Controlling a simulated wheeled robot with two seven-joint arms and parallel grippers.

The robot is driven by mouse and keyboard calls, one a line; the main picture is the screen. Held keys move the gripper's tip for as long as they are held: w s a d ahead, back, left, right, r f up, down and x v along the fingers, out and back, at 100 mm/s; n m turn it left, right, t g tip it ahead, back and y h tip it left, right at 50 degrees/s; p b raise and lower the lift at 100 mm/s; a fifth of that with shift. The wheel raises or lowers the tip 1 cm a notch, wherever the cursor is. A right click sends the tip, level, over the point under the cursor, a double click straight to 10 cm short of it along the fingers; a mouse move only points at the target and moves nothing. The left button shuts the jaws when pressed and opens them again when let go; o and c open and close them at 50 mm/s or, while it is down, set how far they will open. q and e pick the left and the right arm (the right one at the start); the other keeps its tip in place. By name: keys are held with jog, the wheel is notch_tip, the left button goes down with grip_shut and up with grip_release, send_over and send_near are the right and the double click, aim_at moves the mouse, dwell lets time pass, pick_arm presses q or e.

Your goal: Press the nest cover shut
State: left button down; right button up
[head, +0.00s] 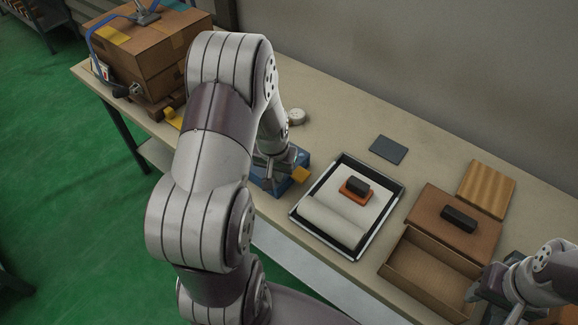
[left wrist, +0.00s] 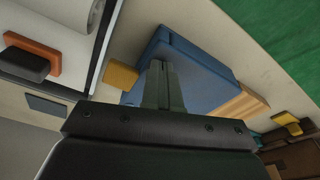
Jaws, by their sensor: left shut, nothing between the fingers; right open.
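A blue box-like fixture (head: 292,184), which I take to be the nest with its cover, sits near the table's front edge. A yellow tab (head: 301,174) sticks out on its right side. In the left wrist view the blue fixture (left wrist: 203,75) fills the middle, with the yellow tab (left wrist: 121,75) at its left. My left gripper (head: 270,178) is shut and empty, its fingertips (left wrist: 160,66) over the blue top. I cannot tell whether they touch it or how far the cover is closed; my arm hides part of it. My right gripper (head: 484,293) is open at lower right.
A black-rimmed tray (head: 397,187) with a white roll and an orange-black block stands right of the fixture. Further right are an open brown box (head: 397,283), a brown lid (head: 428,205) and a striped wooden board (head: 487,188). Cardboard boxes (head: 150,50) stand far left.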

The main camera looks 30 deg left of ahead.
pick_arm(q)
jog(key=shift+f, duration=0.3)
jog(key=shift+s+f, duration=0.1)
jog(key=shift+s, duration=0.05)
dwell(0.7)
notch_tip(320, 180, up, 2)
jog(key=shift+r+p, duration=0.25)
jog(key=shift+p, duration=0.9)
jog(key=shift+w+f, duration=0.1)
jog(key=shift+w, duration=0.1)
send_near(302, 156)
jog(key=f, duration=0.2)
jog(key=w+f, duration=0.1)
jog(key=f, duration=0.2)
jog(key=shift+w+a+f, duration=0.15)
jog(key=shift+a, duration=0.05)
jog(key=shift+f+b, duration=0.7)
jog(key=shift+f, duration=0.15)
